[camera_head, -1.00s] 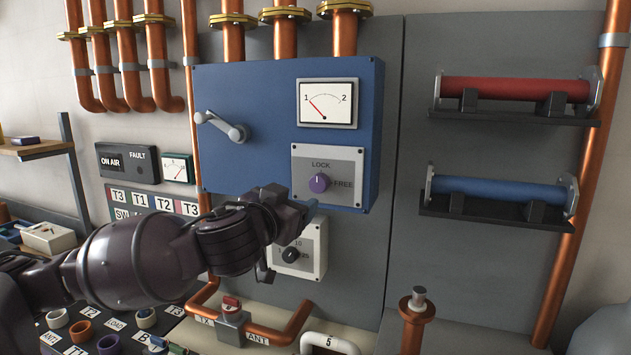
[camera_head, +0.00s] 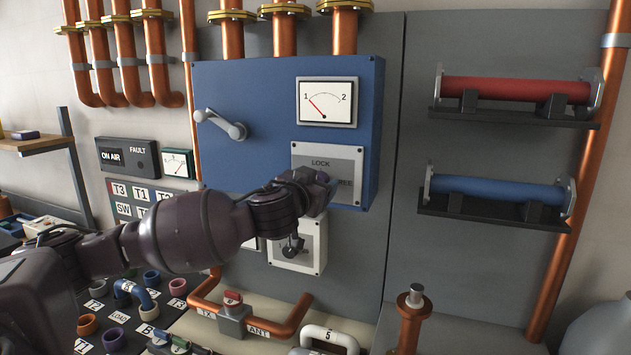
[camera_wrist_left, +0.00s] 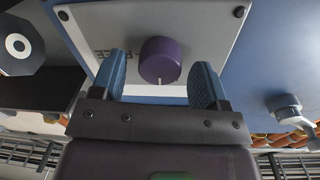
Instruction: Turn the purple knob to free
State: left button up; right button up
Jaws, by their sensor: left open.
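The purple knob (camera_wrist_left: 160,62) shows in the left wrist view on a light grey plate (camera_wrist_left: 212,25). Its white mark points down in that view, about a quarter turn from the partly covered word FREE at left. In the head view my left gripper (camera_head: 328,187) covers the knob and part of the FREE label, while LOCK stays readable on the plate (camera_head: 340,158). In the wrist view my left gripper (camera_wrist_left: 158,80) is open, its blue fingertips on either side of the knob with gaps. My right gripper is not in view.
The plate is on a blue cabinet (camera_head: 250,90) with a grey lever (camera_head: 222,125) and a meter (camera_head: 326,102). Below is a white box with a black knob (camera_head: 293,247). Red (camera_head: 515,90) and blue (camera_head: 500,190) tubes sit on brackets at right.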

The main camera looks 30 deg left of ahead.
pick_arm(q)
jog(key=c, duration=0.9)
jog(key=shift+m, duration=0.4)
jog(key=m, duration=1.6)
jog(key=shift+d+f+g+y, duration=0.2)
jog(key=shift+d+g+y, duration=0.05)
jog(key=shift+g+y, duration=0.15)
jog(key=shift+m, duration=0.3)
